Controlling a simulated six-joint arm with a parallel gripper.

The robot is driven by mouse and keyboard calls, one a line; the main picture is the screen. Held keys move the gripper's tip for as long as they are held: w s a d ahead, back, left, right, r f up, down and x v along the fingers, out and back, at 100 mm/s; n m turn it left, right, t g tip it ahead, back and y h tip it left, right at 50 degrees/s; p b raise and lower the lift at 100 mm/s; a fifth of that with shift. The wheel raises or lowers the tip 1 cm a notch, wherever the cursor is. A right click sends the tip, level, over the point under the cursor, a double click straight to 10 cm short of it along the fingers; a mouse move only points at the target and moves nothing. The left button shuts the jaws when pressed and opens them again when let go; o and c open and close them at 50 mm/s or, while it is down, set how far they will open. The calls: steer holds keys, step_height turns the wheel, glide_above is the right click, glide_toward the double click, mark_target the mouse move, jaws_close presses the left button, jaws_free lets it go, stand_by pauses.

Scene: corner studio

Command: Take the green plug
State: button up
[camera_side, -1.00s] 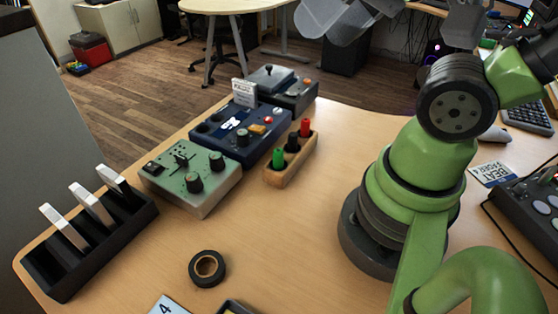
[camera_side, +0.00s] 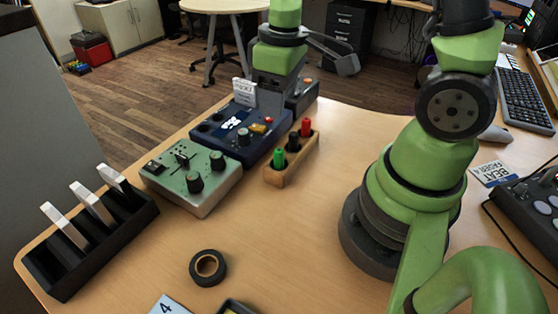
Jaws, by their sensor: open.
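The green plug (camera_side: 279,158) stands upright at the near left end of a small wooden holder (camera_side: 284,179). A black plug (camera_side: 293,140) and a red plug (camera_side: 306,127) stand behind it in the same holder. My gripper (camera_side: 308,76) is open, up and behind the holder over the far end of the desk, apart from the green plug. It covers part of the rearmost device. I see nothing between its jaws.
A green mixer box (camera_side: 205,205) and a blue device (camera_side: 238,150) stand left of the holder. A black rack (camera_side: 110,240) with several white-topped pieces is at far left. A black tape roll (camera_side: 208,267) lies in front. The desk (camera_side: 300,235) right of the holder is clear.

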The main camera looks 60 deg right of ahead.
mark_target(279, 150)
steer(key=shift+n+g, duration=0.5)
steer(key=f, duration=0.7)
steer(key=shift+d, duration=0.25)
steer(key=shift+a+f, duration=0.15)
steer(key=shift+f, duration=2.9)
jaws_close()
